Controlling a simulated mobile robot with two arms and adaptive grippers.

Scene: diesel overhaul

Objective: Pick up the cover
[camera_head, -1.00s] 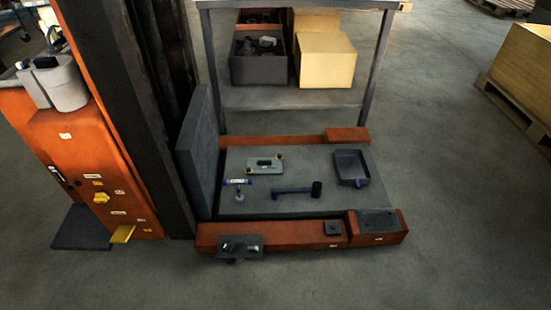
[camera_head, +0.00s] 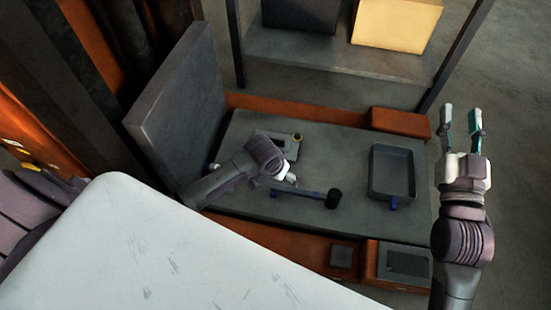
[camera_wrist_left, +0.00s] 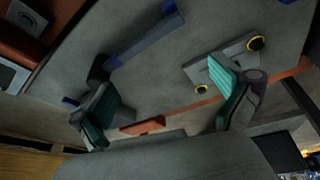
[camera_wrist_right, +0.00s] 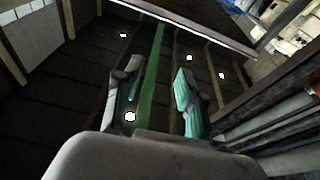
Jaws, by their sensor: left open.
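The cover looks like the flat grey plate with yellow-ringed holes (camera_wrist_left: 222,60), lying on the grey platform. In the head view its right part (camera_head: 290,149) shows past my left arm, which hides the rest. My left gripper (camera_wrist_left: 160,92) is open and empty above the platform; in its wrist view the right finger overlaps the plate's edge. I cannot tell whether they touch. My right gripper (camera_head: 460,112) is open and empty, held upright right of the platform; its open fingers also show in the right wrist view (camera_wrist_right: 155,85).
A blue-handled hammer (camera_head: 300,193) lies in front of the cover. A dark tray (camera_head: 392,196) sits on the platform's right. An upright grey slab (camera_head: 180,95) borders its left end. A metal shelf (camera_head: 310,67) with boxes stands behind. A white surface fills the lower left.

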